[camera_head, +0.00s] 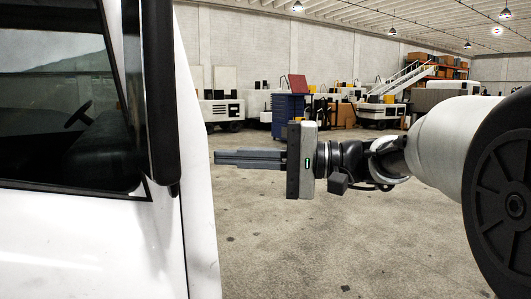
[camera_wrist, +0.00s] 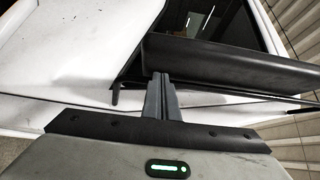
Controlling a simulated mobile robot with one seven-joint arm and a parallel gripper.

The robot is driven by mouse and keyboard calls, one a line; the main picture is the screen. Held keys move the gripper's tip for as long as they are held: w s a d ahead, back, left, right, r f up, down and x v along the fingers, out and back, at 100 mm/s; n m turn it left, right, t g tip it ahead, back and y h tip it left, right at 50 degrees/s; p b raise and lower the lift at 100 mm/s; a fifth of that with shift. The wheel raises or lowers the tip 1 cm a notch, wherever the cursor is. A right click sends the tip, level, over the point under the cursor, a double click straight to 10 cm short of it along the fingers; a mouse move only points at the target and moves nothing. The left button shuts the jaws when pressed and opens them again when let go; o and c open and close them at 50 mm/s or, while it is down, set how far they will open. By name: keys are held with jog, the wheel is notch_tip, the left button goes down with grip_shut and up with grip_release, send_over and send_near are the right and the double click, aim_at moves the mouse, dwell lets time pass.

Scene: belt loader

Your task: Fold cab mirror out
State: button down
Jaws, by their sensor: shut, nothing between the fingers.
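The cab mirror (camera_head: 160,95) is a long black housing, upright at the edge of the white cab (camera_head: 95,240), close beside the side window. Its top is cut off in the head view. In the wrist view the mirror (camera_wrist: 225,60) lies across the upper right, over the dark window. My gripper (camera_head: 216,158) is shut and empty. It points left at the cab, level with the mirror's lower part, with a gap showing in the head view. In the wrist view my fingertips (camera_wrist: 161,77) overlap the mirror's left end; I cannot tell whether they touch.
The cab's side window (camera_head: 60,100) shows a steering wheel inside. The concrete floor (camera_head: 300,240) around my arm is clear. A blue cabinet (camera_head: 289,113), white vehicles (camera_head: 222,110) and a stair unit (camera_head: 400,80) stand far back.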

aim_at(179, 162)
jog(key=a, duration=0.1)
jog(key=s+a, duration=0.2)
jog(key=a, duration=0.1)
jog(key=shift+s+p, duration=0.25)
jog(key=shift+p, duration=0.05)
jog(key=shift+a+f, duration=0.1)
jog(key=shift+f, duration=0.05)
jog(key=shift+s+a+f+b, duration=0.1)
jog(key=shift+s+a+b, duration=0.1)
jog(key=shift+b, duration=0.55)
jog(key=shift+s+a+b, duration=0.45)
jog(key=shift+b, duration=0.55)
jog(key=shift+s+a+r, duration=0.15)
jog(key=shift+a+r, duration=0.05)
jog(key=shift+r, duration=0.05)
jog(key=shift+d, duration=0.1)
